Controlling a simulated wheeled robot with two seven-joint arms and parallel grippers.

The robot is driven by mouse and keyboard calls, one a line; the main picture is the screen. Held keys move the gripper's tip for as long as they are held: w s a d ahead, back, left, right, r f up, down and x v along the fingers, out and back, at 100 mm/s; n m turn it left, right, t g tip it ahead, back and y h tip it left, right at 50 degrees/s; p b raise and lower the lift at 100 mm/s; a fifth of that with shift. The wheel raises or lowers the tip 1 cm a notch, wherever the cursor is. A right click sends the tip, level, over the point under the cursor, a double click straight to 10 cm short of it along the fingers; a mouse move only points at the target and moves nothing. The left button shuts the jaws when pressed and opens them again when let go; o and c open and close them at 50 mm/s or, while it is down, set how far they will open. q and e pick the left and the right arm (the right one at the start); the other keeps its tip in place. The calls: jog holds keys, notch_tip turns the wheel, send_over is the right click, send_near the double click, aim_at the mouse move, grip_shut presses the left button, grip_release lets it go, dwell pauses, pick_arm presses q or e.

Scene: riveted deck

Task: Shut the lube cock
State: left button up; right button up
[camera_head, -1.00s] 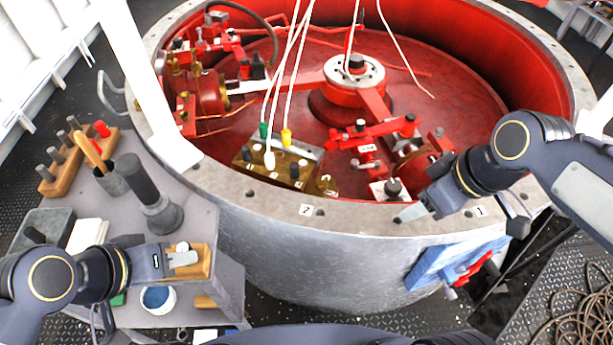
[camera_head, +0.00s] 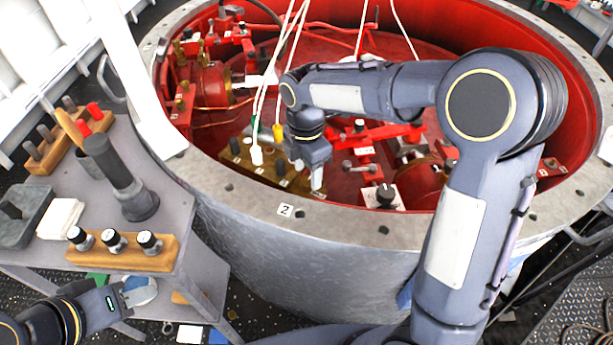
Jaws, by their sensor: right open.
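A brass manifold block (camera_head: 240,164) lies inside the red ring well, near its front rim, with a yellow-topped fitting (camera_head: 278,132) and white hoses rising over it. My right arm reaches in from the right across the well. My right gripper (camera_head: 317,180) points down, open, over the right end of the brass block. The small brass cock seen earlier at that end is now hidden or too small to make out behind the gripper; I cannot tell if they touch. My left gripper (camera_head: 128,293) is low at the left beside a bowl (camera_head: 142,288); its jaws are unclear.
The grey side bench (camera_head: 170,215) holds a wooden block (camera_head: 122,259) with several black-topped knobs, a dark upright cylinder tool (camera_head: 120,180) and a white pad (camera_head: 62,218). The concrete rim (camera_head: 335,224) with a "2" label lies in front of the well. A black knob (camera_head: 385,195) stands right of my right gripper.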

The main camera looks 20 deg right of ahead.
aim_at(308, 184)
jog(key=shift+f, duration=1.15)
jog(key=c, duration=1)
jog(key=shift+o, duration=0.2)
